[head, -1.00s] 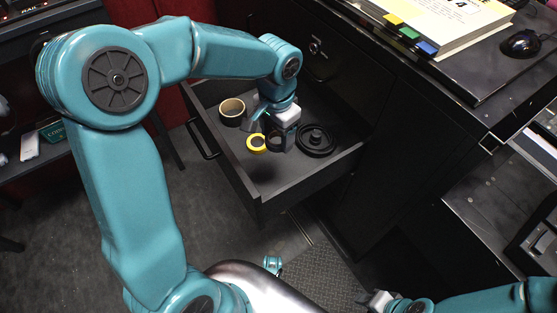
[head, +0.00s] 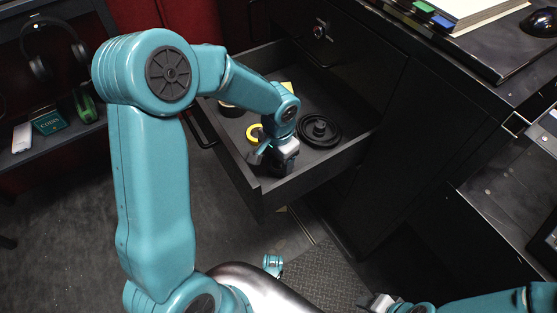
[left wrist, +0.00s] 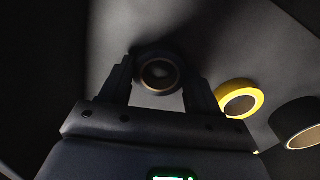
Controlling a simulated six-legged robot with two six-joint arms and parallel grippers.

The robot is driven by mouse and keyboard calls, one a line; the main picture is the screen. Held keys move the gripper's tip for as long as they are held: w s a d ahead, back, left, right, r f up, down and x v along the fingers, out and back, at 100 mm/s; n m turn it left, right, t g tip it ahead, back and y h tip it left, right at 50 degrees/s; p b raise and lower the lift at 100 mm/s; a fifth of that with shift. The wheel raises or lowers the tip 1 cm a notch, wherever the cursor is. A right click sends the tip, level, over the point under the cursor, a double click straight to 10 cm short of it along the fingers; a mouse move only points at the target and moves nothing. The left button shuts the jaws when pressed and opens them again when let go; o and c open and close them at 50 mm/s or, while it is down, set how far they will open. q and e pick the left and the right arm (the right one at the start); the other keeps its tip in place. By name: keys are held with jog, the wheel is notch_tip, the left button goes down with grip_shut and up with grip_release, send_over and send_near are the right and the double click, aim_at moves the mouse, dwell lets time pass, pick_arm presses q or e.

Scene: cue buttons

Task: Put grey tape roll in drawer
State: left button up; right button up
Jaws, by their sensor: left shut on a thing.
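The drawer (head: 262,186) stands open in the head view. My left gripper (head: 272,161) is low inside it, close to its front left corner. In the left wrist view, the two fingers of my left gripper (left wrist: 161,85) are closed around a dark grey tape roll (left wrist: 158,72), its hole facing the camera. In the head view the gripper hides this roll. My right gripper (head: 378,303) is at the bottom edge, small and partly cut off.
A black round spool-like thing (head: 319,130) lies in the drawer right of the gripper. A larger dark roll (left wrist: 300,124) lies beyond the yellow one. A yellow piece (head: 287,87) shows at the drawer's back. The drawer's front right floor is bare.

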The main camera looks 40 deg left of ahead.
pick_arm(q)
jog(key=shift+f, duration=0.2)
jog(key=o, duration=1)
jog(key=shift+o, duration=0.2)
notch_tip(320, 180, up, 12)
jog(key=p, duration=0.4)
jog(key=shift+r, duration=0.2)
